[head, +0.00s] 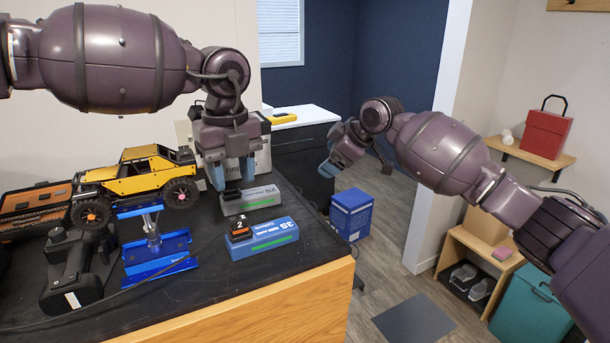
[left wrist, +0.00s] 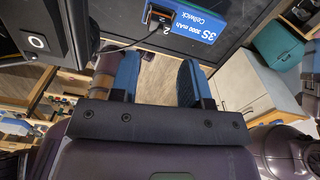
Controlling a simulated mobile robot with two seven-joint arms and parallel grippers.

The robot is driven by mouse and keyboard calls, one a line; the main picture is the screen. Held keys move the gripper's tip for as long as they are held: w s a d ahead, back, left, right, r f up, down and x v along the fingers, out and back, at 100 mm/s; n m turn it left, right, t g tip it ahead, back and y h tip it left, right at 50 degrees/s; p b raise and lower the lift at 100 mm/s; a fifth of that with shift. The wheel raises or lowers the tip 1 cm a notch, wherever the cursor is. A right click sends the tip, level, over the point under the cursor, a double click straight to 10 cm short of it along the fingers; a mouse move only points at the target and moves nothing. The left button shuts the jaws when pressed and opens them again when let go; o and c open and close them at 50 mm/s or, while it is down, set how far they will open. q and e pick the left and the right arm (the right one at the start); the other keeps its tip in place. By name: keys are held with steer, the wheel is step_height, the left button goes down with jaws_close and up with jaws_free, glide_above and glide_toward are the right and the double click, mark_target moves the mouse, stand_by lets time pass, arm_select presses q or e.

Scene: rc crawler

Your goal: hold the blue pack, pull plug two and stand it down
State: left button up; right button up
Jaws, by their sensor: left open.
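The blue pack (head: 270,243) lies flat on the black bench mat near its front right edge. It also shows at the top of the left wrist view (left wrist: 203,20). Plug two (head: 239,234), a dark block marked 2 with orange on it, sits at the pack's left end; it also shows in the left wrist view (left wrist: 158,18). My left gripper (head: 233,182) is open, behind the blue pack and close over the grey pack's left end. Its blue fingers (left wrist: 157,82) are apart. My right gripper (head: 328,168) is away from the bench; its opening is unclear.
A grey pack (head: 258,203) with a dark plug lies behind the blue one. A yellow crawler (head: 145,175), a blue stand (head: 158,257) and a black device (head: 75,270) fill the left. A thin cable crosses the mat. Bare mat lies in front of the blue pack.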

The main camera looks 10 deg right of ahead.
steer(key=s+a+n+g, duration=0.3)
steer(key=s+a+g, duration=0.1)
steer(key=s+a, duration=0.1)
steer(key=n+g+h, duration=0.2)
steer(key=n+g, duration=0.2)
steer(key=n, duration=0.1)
glide_toward(287, 223)
steer(key=shift+y, duration=0.3)
steer(key=x, duration=1)
steer(key=shift+d+f, duration=0.2)
steer(key=shift+f, duration=0.05)
steer(key=c, duration=1.2)
